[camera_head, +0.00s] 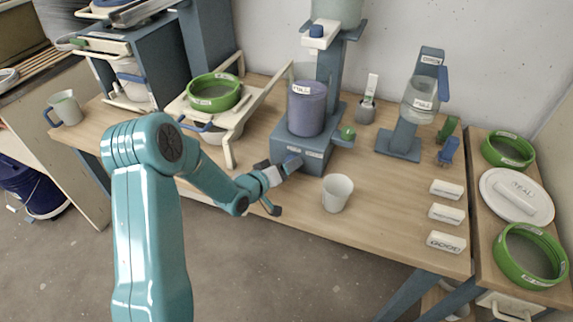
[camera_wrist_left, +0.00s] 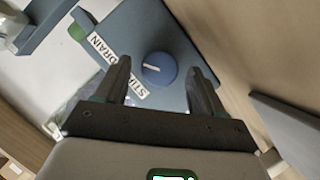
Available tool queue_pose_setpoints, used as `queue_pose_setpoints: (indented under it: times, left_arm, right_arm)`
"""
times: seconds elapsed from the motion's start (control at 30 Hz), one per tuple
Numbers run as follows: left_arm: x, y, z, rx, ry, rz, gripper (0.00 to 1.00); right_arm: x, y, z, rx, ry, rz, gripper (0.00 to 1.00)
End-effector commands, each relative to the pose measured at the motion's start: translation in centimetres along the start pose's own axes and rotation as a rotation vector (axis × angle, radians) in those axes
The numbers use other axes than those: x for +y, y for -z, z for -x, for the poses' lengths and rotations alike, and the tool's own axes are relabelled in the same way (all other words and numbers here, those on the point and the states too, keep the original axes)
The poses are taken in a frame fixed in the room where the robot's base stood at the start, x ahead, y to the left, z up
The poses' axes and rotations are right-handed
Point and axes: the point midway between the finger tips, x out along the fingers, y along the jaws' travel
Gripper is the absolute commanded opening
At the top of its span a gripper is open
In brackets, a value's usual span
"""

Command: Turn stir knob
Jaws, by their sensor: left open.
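The stir knob is a round blue dial (camera_wrist_left: 159,69) with a pale pointer line, on the front face of a blue-grey base (camera_head: 318,155). In the left wrist view it sits between and just beyond the two dark fingers of my left gripper (camera_wrist_left: 160,84), with a visible gap on each side. A white label (camera_wrist_left: 117,66) reading STIR and DRAIN is beside the knob. In the head view my left gripper (camera_head: 276,187) is at the front of the base and the knob (camera_head: 292,162) is partly hidden. My right gripper is not in view.
A purple bucket (camera_head: 306,112) stands on the base, with a green-knobbed valve (camera_head: 347,133) at its right. A white cup (camera_head: 337,192) is close to the right of my left gripper. A cream frame (camera_head: 229,150) with a green sieve (camera_head: 213,97) stands to the left.

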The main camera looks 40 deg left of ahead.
Motion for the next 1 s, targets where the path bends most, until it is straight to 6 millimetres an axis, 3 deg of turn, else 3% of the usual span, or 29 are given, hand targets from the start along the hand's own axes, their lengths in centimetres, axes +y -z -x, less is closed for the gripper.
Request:
queue_pose_setpoints:
  times: [0.37, 0.53, 0.77, 1.0]
  left_arm:
    - [0.0, 0.0, -0.7, -0.001, 0.001, 0.000, 0.69]
    - [0.0, 0.0, -0.7, 0.000, 0.000, 0.000, 0.14]
    - [0.0, -0.1, -0.7, 0.000, 0.003, -0.009, 0.13]
    - [-0.1, -0.2, -0.8, 0.001, 0.035, -0.088, 0.13]
  right_arm:
    - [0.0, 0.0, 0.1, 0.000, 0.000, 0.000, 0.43]
    - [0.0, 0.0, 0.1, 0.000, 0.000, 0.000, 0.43]
    - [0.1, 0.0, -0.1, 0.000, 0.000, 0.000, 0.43]
    - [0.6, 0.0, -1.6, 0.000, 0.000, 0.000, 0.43]
